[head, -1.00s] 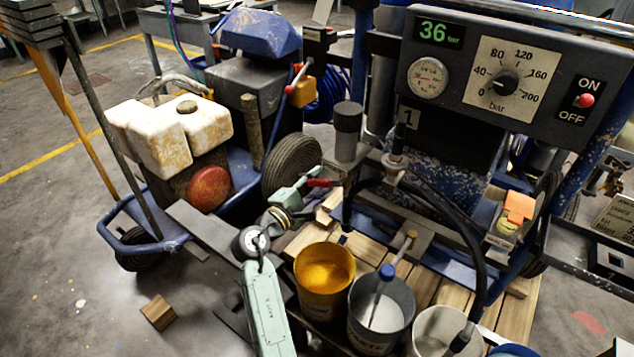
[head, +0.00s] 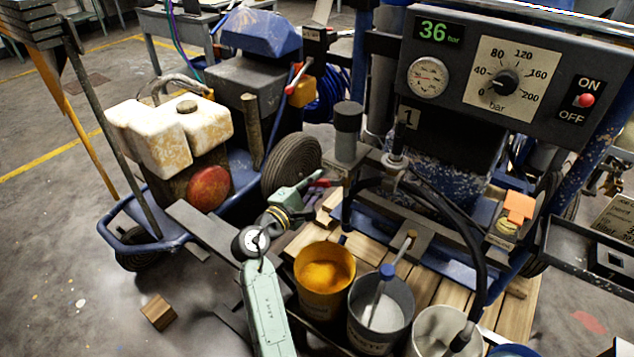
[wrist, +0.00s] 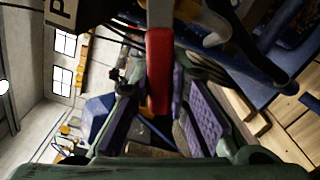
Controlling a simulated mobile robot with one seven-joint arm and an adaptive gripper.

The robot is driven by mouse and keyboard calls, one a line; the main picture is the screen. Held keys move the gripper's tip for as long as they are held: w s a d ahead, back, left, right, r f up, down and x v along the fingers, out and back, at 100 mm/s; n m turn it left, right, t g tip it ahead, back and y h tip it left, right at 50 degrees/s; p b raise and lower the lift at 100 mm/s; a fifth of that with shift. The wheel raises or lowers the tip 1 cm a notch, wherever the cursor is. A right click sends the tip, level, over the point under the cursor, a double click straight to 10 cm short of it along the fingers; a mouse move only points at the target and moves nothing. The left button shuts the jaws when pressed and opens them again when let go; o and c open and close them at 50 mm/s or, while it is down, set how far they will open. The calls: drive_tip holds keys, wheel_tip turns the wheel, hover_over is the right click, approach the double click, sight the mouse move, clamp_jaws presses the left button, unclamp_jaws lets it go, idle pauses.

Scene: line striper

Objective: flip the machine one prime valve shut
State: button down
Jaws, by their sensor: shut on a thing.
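Machine one, marked with a "1" plate (head: 409,117), stands at the centre right. Its prime valve's red handle (head: 322,182) juts out low at its left side. In the wrist view the red handle (wrist: 159,70) comes down from the top between my fingers, on a pale grey lever. My gripper (head: 312,184) is at this handle, its purple-padded fingers (wrist: 165,105) shut on the handle's end. The fingers partly hide the handle in the head view, and the valve body is hard to make out.
A wood block (head: 158,312) lies on the floor.

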drive_tip(key=m, duration=0.1)
drive_tip(key=r+m+b, duration=0.1)
drive_tip(key=m, duration=0.1)
drive_tip(key=shift+w+a+r+b, duration=0.15)
drive_tip(key=shift+a+r+b, duration=0.1)
drive_tip(key=shift+b, duration=0.15)
drive_tip(key=shift+r+m, duration=0.6)
drive_tip(key=shift+m, duration=0.4)
drive_tip(key=c, duration=1.5)
unclamp_jaws()
drive_tip(key=v, duration=1.2)
